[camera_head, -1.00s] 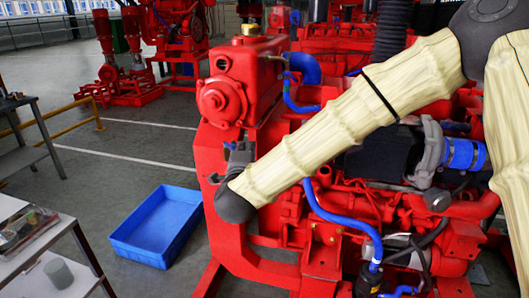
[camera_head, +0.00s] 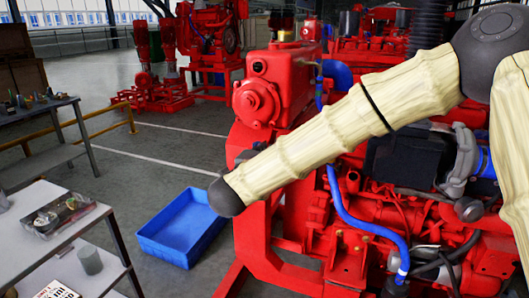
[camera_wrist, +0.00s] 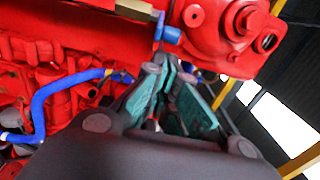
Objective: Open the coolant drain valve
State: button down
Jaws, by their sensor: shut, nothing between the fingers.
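The red diesel engine (camera_head: 262,100) fills the middle and right of the head view. In the wrist view, a small blue fitting (camera_wrist: 172,35) sits beside the red round-flanged housing (camera_wrist: 232,28). It may be the drain valve, but I cannot tell for certain. My gripper (camera_wrist: 172,78), with teal pads, is shut and empty, pointing toward the fitting. The fingers look close below it in the picture; contact cannot be judged. In the head view, my forearm hides most of the gripper, with only a dark part (camera_head: 245,156) showing beside the engine.
A blue hose (camera_wrist: 42,100) runs along the engine on the left of the wrist view. An empty-looking blue crate (camera_head: 165,245) lies on the floor. A cart with tools and a grey cup (camera_head: 89,260) stands at left. Floor between crate and yellow rail is clear.

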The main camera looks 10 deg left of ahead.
jog(key=s+a+b, duration=0.2)
jog(key=s, duration=0.7)
jog(key=shift+s, duration=0.15)
jog(key=shift+a, duration=0.1)
